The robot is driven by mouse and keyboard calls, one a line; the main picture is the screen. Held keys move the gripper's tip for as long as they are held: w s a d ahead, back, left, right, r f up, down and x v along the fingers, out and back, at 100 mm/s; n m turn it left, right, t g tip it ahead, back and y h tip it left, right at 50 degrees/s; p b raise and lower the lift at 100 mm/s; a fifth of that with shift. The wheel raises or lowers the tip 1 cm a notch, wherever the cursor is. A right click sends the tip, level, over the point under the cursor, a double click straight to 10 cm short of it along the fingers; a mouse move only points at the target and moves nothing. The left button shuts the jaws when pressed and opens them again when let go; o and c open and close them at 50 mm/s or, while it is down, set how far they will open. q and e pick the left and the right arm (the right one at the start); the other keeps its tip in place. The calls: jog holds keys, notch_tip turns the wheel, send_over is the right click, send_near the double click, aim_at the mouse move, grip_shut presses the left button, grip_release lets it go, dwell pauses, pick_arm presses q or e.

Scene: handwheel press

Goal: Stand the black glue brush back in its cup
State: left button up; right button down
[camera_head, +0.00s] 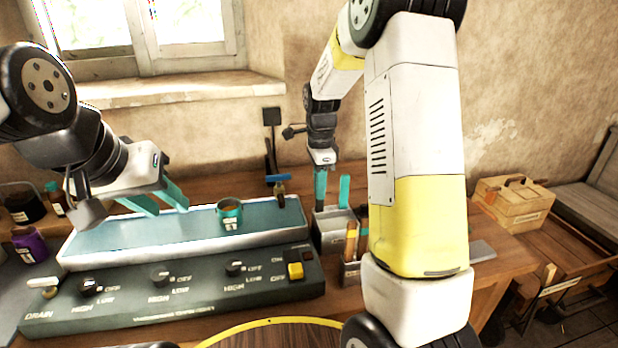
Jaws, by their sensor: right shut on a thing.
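My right gripper (332,190) reaches down at the back of the bench, its teal fingers just above or at a pale grey open container (334,232). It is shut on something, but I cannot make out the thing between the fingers. I cannot clearly identify the black glue brush. A teal cup (230,214) with a white label and brownish contents stands in the long trough; I cannot tell whether it is the brush's cup. My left gripper (160,203) is open and empty over the left part of the trough, left of the teal cup.
The blue-lined trough (100,243) sits behind a control panel (190,300) with knobs and a yellow switch (295,270). A small holder (351,273) carries wooden-handled tools. A blue-handled tap (279,180) stands at the trough's right end. A wooden box (513,207) is at right.

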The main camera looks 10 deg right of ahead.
jog(key=c, duration=1.3)
grip_release()
jog(key=shift+c, duration=0.2)
notch_tip(320, 180, up, 8)
jog(key=shift+f, duration=0.2)
jog(key=s+a+r+n+t+y, duration=0.1)
jog(key=s+r+n+t, duration=0.2)
jog(key=s+n, duration=0.6)
jog(key=s+a+r+n+t+y, duration=0.1)
jog(key=s+r+n+t, duration=0.2)
jog(key=s+n, duration=0.6)
jog(key=s+r, duration=0.2)
jog(key=s, duration=0.4)
jog(key=shift+s+r, duration=0.15)
jog(key=shift+r, duration=0.1)
jog(key=shift+a, duration=0.1)
